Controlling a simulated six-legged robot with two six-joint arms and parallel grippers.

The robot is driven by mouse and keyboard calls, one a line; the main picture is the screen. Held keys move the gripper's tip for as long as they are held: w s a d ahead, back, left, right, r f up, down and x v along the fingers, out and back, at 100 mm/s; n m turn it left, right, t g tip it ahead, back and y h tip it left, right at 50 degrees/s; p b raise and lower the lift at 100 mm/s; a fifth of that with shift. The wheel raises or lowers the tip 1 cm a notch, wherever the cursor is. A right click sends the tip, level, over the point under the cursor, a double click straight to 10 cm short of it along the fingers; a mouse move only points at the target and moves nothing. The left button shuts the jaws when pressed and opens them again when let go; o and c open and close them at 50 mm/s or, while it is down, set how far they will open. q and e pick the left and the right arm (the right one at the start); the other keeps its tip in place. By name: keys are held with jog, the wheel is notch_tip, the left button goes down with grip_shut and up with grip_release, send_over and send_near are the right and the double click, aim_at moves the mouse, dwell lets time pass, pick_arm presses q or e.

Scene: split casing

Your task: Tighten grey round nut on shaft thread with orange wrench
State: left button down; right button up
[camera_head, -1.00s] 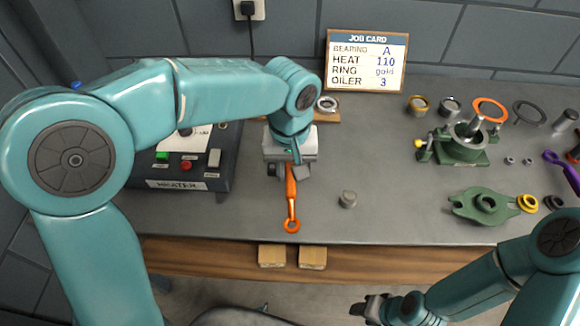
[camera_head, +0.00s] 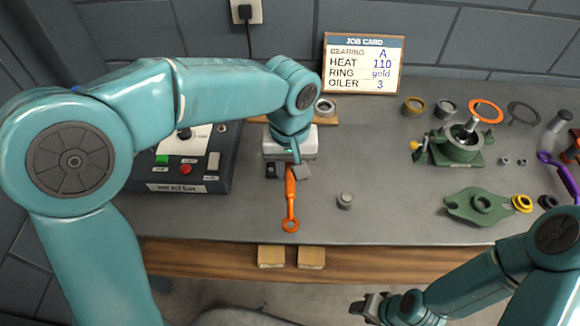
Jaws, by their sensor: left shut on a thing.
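An orange wrench (camera_head: 291,207) points down the picture, its ring end nearest the bench's front edge. My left gripper (camera_head: 288,172) is shut on its upper end; the grip is partly hidden by the gripper itself. The green casing half (camera_head: 459,152) stands at the right with a bright shaft (camera_head: 472,124) tilting up out of it. I cannot make out a nut on the shaft thread. A small grey round piece (camera_head: 345,201) stands right of the wrench; I cannot tell whether it is the nut. My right gripper (camera_head: 370,306) is empty in front of the bench.
A second green casing part (camera_head: 481,204) lies at the right, near a yellow ring (camera_head: 522,203). An orange ring (camera_head: 486,111) and a purple tool (camera_head: 558,168) lie farther right. The heater box (camera_head: 190,177) is at left.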

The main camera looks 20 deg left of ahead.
pick_arm(q)
jog(key=shift+r, duration=0.1)
notch_tip(320, 180, up, 4)
jog(key=p, duration=0.3)
dwell(0.5)
